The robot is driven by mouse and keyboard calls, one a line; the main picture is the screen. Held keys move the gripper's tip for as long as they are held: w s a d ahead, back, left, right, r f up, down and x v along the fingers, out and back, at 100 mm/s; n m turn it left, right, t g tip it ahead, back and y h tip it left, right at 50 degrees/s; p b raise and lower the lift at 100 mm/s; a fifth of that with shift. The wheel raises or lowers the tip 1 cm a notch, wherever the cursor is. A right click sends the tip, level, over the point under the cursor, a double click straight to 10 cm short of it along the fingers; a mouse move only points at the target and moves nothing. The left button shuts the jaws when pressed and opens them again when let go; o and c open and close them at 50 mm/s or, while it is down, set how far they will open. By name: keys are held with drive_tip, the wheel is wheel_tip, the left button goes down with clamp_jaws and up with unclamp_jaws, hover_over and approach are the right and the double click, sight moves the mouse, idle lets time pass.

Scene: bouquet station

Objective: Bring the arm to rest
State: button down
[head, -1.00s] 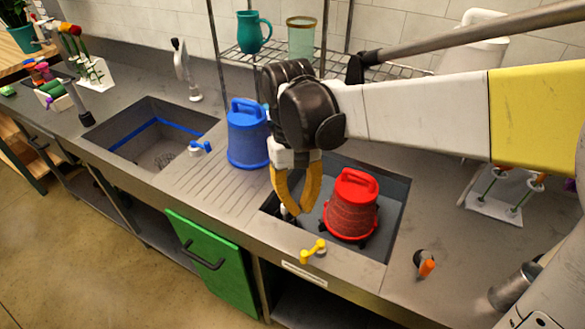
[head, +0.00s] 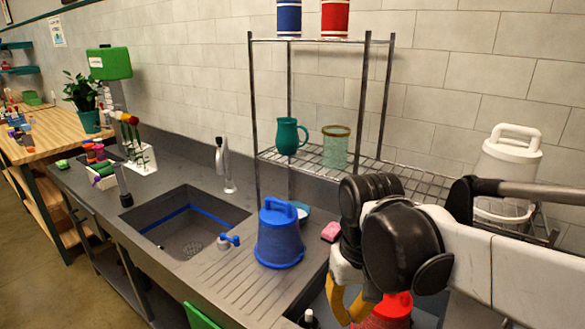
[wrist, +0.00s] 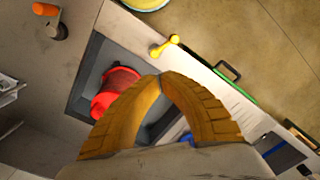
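My gripper (head: 347,316) is above the right sink, pointing down, beside the red bucket (head: 392,308). In the wrist view its two yellow fingers meet at the tips (wrist: 158,77), with nothing visible between them. My dark wrist joint and white arm reach in from the right in the head view.
A blue bucket (head: 279,238) stands on the ribbed drainboard left of my gripper. A wire shelf (head: 400,180) behind holds a teal pitcher (head: 291,136) and a glass vase (head: 335,146). A white lidded container (head: 507,165) is at the back right. The left sink (head: 185,222) looks empty.

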drive_tip(key=s+d+m+t, duration=0.1)
drive_tip(key=s+d+t, duration=0.2)
drive_tip(key=d+t, duration=0.3)
drive_tip(key=shift+s+d+r+m+t, duration=0.2)
drive_tip(key=shift+s+d+m+t, duration=0.1)
drive_tip(key=shift+d, duration=0.55)
drive_tip(key=c, duration=2)
unclamp_jaws()
drive_tip(key=shift+d, duration=0.15)
drive_tip(key=o, duration=0.6)
drive_tip(key=shift+d+t, duration=0.1)
drive_tip(key=shift+t, duration=0.2)
drive_tip(key=shift+o, duration=0.2)
